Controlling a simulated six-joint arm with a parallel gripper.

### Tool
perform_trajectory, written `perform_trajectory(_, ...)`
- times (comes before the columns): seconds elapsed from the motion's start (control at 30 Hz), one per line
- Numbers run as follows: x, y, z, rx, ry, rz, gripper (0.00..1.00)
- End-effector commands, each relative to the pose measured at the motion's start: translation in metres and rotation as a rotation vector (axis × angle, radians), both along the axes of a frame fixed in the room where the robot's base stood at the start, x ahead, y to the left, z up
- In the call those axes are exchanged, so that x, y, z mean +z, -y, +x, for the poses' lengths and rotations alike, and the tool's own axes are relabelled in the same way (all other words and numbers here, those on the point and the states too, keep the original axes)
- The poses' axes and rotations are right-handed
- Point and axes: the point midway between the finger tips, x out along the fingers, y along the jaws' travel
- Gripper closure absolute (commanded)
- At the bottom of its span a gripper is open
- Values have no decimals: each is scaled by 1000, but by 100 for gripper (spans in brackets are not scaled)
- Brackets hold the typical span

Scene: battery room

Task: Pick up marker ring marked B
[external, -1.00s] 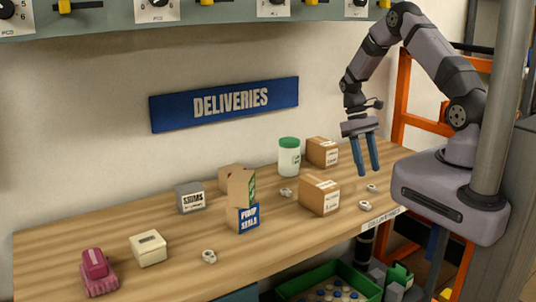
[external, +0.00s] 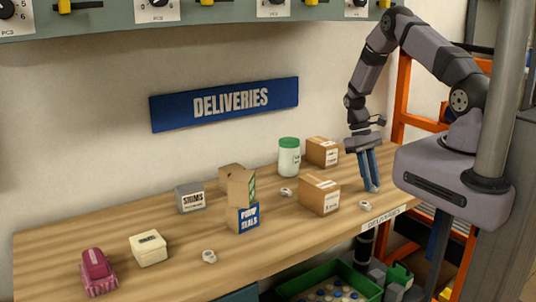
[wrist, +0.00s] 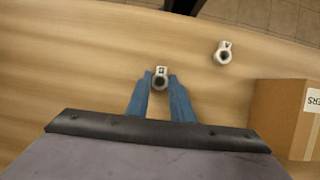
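My gripper (external: 372,189) is down at the table's right end. In the wrist view its blue fingertips (wrist: 160,77) lie against both sides of a small light grey marker ring (wrist: 161,80), with no clear gap. The ring has a dark round hole and a tab with a small dark mark that I cannot read for certain. In the external view the fingers hide this ring. A second ring (wrist: 222,54) lies right of it in the wrist view, and near the front edge in the external view (external: 365,205). Other rings lie by the jar (external: 286,192) and at the front (external: 209,256).
Another box (external: 322,152) and a green-lidded jar (external: 289,158) stand behind. Further left are a shims box (external: 190,198), a pump seals box (external: 243,218) and a pink object (external: 97,272).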

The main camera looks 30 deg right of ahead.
Motion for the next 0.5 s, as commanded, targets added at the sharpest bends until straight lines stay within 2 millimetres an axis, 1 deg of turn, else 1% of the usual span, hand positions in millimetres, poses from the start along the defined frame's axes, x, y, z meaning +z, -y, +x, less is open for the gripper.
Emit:
perform_trajectory(0.33,1,0,0,0,0,0,100)
perform_trajectory(0.5,5,0,1,0,1,0,100)
